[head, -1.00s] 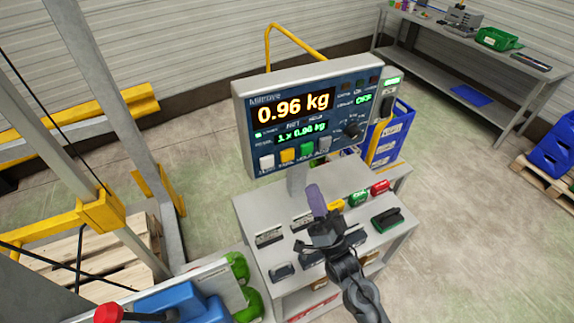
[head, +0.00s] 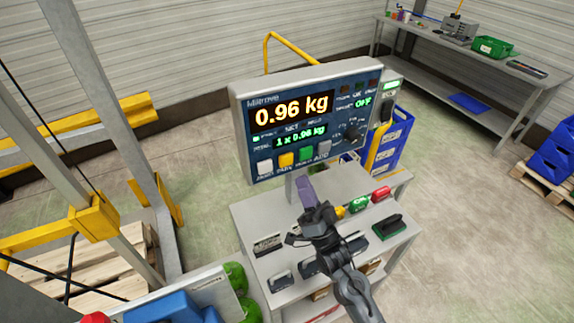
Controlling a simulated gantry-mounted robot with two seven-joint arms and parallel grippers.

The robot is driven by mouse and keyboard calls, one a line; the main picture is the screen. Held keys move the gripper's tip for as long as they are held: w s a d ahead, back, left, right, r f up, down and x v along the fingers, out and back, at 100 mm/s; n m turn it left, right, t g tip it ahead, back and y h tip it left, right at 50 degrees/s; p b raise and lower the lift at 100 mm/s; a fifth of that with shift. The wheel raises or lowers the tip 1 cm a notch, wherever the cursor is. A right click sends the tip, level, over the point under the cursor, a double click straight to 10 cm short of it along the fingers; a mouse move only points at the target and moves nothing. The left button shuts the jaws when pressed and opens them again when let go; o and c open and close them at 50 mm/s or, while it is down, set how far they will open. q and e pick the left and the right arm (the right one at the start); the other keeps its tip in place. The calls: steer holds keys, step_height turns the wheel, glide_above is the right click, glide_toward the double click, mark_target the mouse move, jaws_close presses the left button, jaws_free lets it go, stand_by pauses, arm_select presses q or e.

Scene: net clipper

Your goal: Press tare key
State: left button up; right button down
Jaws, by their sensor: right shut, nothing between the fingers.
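The scale's display panel (head: 340,108) stands upright on a post and reads 0.96 kg. Along its lower edge are a white key (head: 264,168), a yellow key (head: 286,159), a green key (head: 306,153) and a grey key (head: 324,147). The small labels under them are too blurred to read surely; the one under yellow may say tare. My right gripper (head: 305,184) is shut and empty, its purple fingertips pointing up just below the yellow and green keys. I see no contact with the panel. My left gripper is out of view.
A grey cart (head: 250,215) under the panel bears several dark tools, a green-handled brush (head: 389,225) and red, green and yellow items. A dial (head: 352,133) sits on the panel's right. Green rolls (head: 236,276) and a blue machine (head: 172,306) are at lower left.

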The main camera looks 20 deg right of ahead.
mark_target(286, 160)
steer(key=w, duration=0.1)
steer(key=w+b, duration=0.1)
steer(key=w, duration=0.1)
steer(key=w+b, duration=0.1)
steer(key=shift+w+a, duration=0.25)
steer(key=shift+a, duration=0.1)
stand_by(0.4)
stand_by(0.7)
stand_by(0.7)
steer(key=shift+w, duration=0.15)
steer(key=shift+w+b, duration=0.3)
